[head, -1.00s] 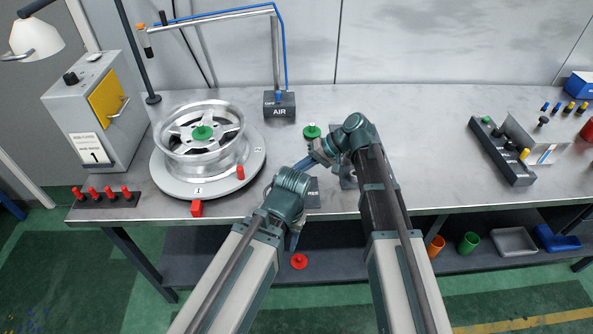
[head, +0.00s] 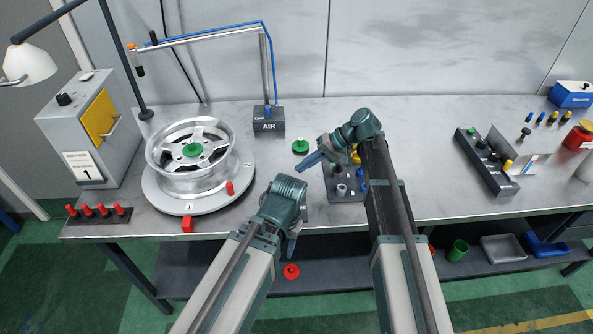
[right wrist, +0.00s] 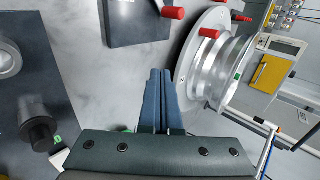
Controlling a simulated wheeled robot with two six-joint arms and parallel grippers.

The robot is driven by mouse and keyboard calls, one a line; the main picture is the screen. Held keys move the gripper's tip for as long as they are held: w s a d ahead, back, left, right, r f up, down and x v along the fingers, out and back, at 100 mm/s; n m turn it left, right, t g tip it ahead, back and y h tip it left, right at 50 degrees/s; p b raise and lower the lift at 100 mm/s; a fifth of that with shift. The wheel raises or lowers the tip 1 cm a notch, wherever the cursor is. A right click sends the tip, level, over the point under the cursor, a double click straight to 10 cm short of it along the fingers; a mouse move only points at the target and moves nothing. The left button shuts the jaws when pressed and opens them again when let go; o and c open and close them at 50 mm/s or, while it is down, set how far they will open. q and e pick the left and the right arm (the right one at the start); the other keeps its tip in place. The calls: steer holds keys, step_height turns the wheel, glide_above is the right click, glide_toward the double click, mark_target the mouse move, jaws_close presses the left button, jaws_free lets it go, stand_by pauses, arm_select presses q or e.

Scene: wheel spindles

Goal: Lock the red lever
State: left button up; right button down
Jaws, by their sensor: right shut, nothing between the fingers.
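A short upright red piece (head: 229,187) stands on the rim of the round turntable (head: 160,198). A red block (head: 187,226) sits at the table's front edge below it. I cannot tell for sure which one is the red lever. Red parts also show in the right wrist view, with one on the turntable rim (right wrist: 209,33). My right gripper (head: 302,167) is shut and empty, to the right of the turntable, pointing left; its closed fingers (right wrist: 160,76) touch nothing. My left gripper (head: 292,243) hangs near the front edge, its jaws unclear.
A silver wheel (head: 207,172) with a green cap (head: 192,150) lies on the turntable. A green knob (head: 300,147) stands behind my right gripper. A dark tray of parts (head: 343,185) is beside it. Red pegs stand in a rack (head: 99,216) at the left.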

steer(key=shift+w+d+r+p, duration=0.55)
steer(key=shift+w+d+r, duration=0.1)
steer(key=shift+r, duration=0.15)
steer(key=shift+w+d+r+p, duration=0.5)
steer(key=shift+d+r+p, duration=0.1)
steer(key=shift+r, duration=0.15)
steer(key=s+f+h, duration=0.1)
steer(key=s, duration=0.3)
steer(key=s+a+f+h, duration=0.1)
steer(key=s+f+h, duration=0.1)
steer(key=s, duration=0.3)
steer(key=s+f+n+h, duration=0.1)
steer(key=s+f, duration=0.1)
steer(key=s, duration=0.3)
steer(key=shift+s+a+f+g+h, duration=0.1)
steer(key=shift+s+a+g+h, duration=0.1)
steer(key=shift+g+h, duration=0.15)
steer(key=s+d+f+n+t+h, duration=0.1)
steer(key=s+d+h, duration=0.4)
steer(key=s, duration=0.6)
steer(key=shift+s+d+f+n+h, duration=0.15)
steer(key=shift+d+f+n+h, duration=0.2)
steer(key=shift+h, duration=0.3)
